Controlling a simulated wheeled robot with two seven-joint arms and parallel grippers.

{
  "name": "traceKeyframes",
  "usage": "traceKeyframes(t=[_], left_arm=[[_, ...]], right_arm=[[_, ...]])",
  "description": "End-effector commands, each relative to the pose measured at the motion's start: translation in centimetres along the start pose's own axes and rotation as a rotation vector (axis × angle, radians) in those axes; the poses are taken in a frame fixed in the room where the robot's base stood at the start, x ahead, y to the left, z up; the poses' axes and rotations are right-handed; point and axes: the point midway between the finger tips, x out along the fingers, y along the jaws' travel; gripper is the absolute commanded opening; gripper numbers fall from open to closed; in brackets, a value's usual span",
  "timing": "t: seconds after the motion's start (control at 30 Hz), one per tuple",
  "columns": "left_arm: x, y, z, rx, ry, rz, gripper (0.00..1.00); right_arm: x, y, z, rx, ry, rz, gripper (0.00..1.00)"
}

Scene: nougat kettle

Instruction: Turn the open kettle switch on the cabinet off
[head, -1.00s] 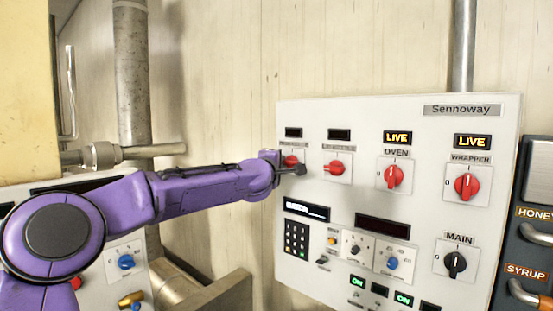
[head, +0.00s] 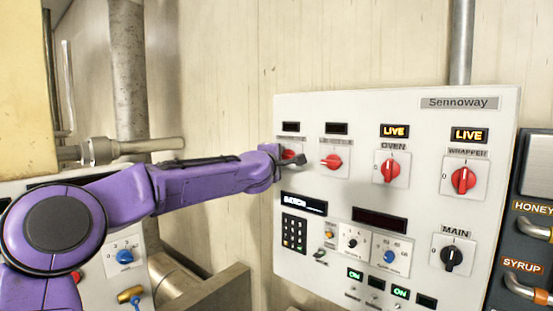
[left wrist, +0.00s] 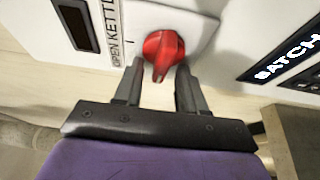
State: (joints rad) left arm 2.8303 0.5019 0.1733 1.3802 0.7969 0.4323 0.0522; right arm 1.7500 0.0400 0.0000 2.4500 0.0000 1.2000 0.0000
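The open kettle switch is a red knob (left wrist: 163,50) on the white cabinet panel, beside a label reading OPEN KETTLE. Its pointer is turned to the panel's left, away from the "I" mark. The indicator window (left wrist: 74,22) above it is dark. In the head view the knob (head: 288,154) is partly hidden by my left gripper (head: 291,161). In the left wrist view my left gripper (left wrist: 159,68) is open, with its fingertips on either side of the knob's pointer end. I cannot tell whether they touch it. My right gripper is not in view.
A second red knob (head: 331,161) is close to the right, under a dark window. The oven knob (head: 390,169) and wrapper knob (head: 463,180) sit under lit LIVE windows. The black main knob (head: 451,257) and a keypad (head: 294,232) are lower. Pipes stand at left.

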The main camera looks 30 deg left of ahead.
Motion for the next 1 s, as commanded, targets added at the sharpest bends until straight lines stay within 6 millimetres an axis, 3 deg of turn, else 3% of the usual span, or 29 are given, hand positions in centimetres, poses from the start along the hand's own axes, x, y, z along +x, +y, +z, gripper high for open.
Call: traceKeyframes(t=[0.23, 0.37, 0.57, 0.67, 0.8, 1.0], left_arm=[[-0.6, 0.0, -0.1, 0.0, 0.001, 0.001, 0.39], [-3.1, -0.2, 0.0, -0.001, -0.001, 0.003, 0.39], [-4.0, -0.7, 0.6, -0.009, -0.012, -0.011, 0.39], [-5.1, -0.1, 0.0, -0.012, -0.004, -0.004, 0.39], [-8.3, -0.2, 0.1, -0.002, -0.004, 0.004, 0.39], [-10.3, -0.1, 0.2, 0.0, -0.003, -0.001, 0.39]], right_arm=[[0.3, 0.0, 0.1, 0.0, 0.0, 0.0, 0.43], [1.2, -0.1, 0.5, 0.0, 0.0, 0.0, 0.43], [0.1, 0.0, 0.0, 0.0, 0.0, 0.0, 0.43], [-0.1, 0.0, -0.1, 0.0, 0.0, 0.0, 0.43], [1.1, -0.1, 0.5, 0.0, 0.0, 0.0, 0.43], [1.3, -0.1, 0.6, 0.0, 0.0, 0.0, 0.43]])
